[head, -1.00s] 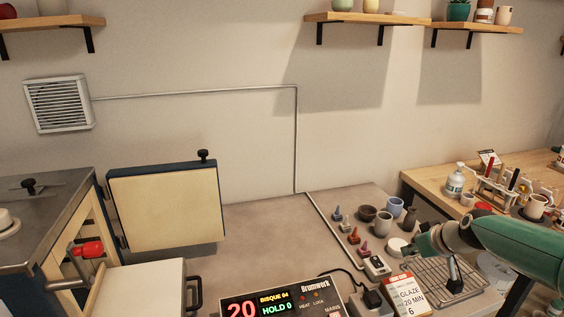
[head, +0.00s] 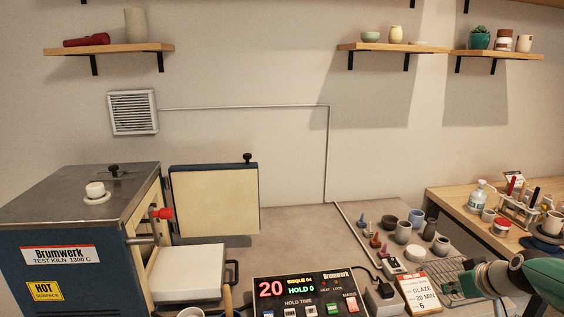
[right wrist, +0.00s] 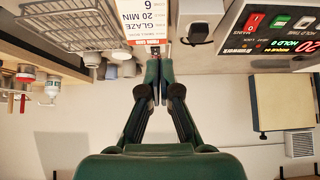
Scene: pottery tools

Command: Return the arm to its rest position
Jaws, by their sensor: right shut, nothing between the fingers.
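My right arm is green with a grey joint and enters the head view at the lower right edge, over the wire rack (head: 455,272). Its fingers are hard to make out there. In the right wrist view my right gripper (right wrist: 156,72) has its two dark green fingers brought together at the tips, with nothing held between them. Its fingertips appear just below the glaze card (right wrist: 140,22) in that picture. The card also shows in the head view (head: 420,292). My left gripper is in neither view.
The kiln (head: 75,255) with its open door (head: 214,200) stands at left. The controller box (head: 305,292) is at the front. Several cups and small cones stand on the bench near the rack. A wooden side table (head: 452,200) with bottles is at right.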

